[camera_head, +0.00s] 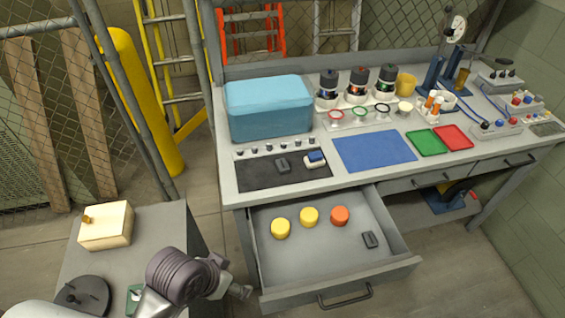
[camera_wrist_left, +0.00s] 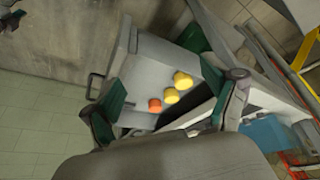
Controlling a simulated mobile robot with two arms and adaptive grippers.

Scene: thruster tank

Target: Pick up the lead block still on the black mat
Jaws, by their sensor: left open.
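The black mat (camera_head: 255,178) lies on the left part of the bench top. A dark grey lead block (camera_head: 282,165) lies on it near the middle. A similar dark block (camera_head: 370,239) lies in the open drawer (camera_head: 300,270), at its right side. My left gripper (camera_head: 240,291) is low at the drawer's front left corner, below the bench top and well away from the mat. In the left wrist view its two fingers (camera_wrist_left: 167,105) are spread with nothing held between them. I cannot make out the block there. My right gripper is not in view.
A blue-and-white item (camera_head: 315,159) is on the mat, right of the block. A blue cooler box (camera_head: 268,107) stands behind the mat. Two yellow pucks and an orange puck (camera_head: 340,215) sit in the drawer. A side table (camera_head: 140,245) is at left. The blue mat (camera_head: 373,150) is clear.

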